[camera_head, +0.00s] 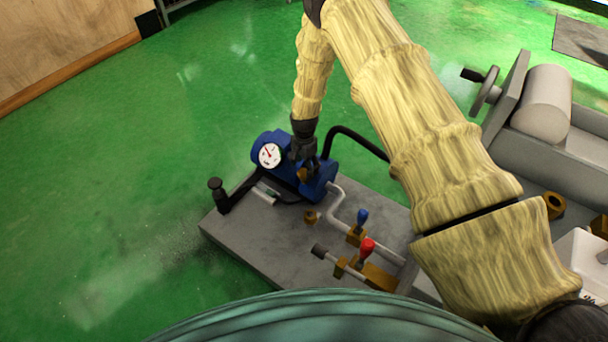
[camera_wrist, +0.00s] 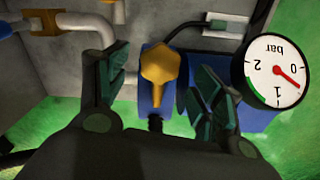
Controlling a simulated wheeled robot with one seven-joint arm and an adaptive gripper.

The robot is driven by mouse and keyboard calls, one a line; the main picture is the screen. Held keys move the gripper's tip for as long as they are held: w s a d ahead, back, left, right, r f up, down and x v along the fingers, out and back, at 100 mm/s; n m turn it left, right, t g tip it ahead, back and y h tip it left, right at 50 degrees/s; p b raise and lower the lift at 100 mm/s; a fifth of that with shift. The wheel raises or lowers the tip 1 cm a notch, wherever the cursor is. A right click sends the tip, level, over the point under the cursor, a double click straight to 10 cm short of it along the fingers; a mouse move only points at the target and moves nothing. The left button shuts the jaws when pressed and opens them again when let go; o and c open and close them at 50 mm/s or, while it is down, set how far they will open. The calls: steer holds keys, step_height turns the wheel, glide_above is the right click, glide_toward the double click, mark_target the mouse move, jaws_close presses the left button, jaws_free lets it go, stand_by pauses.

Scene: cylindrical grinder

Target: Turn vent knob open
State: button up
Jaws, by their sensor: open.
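The vent knob is a small yellow-brass lever knob (camera_wrist: 160,66) on top of the blue pump body (camera_wrist: 148,92). In the wrist view it lies between the two dark green fingers of my gripper (camera_wrist: 165,85). The fingers are spread, with a gap to the knob on both sides. In the head view my gripper (camera_head: 306,160) is right over the blue pump (camera_head: 318,186), and the brass knob (camera_head: 302,174) shows only partly beneath it. The white pressure gauge (camera_head: 269,155) with a red needle is beside my gripper; it also shows in the wrist view (camera_wrist: 276,70).
The pump stands on a grey plate (camera_head: 240,236) with pipes, a blue-handled valve (camera_head: 362,216) and a red-handled valve (camera_head: 367,248). A black hose (camera_head: 358,140) arches behind my gripper. The grey grinder (camera_head: 545,105) stands at the right. Green floor is clear at the left.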

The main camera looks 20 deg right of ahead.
mark_target(304, 172)
steer(key=shift+f, duration=2.25)
steer(key=shift+c, duration=0.4)
steer(key=c, duration=0.9)
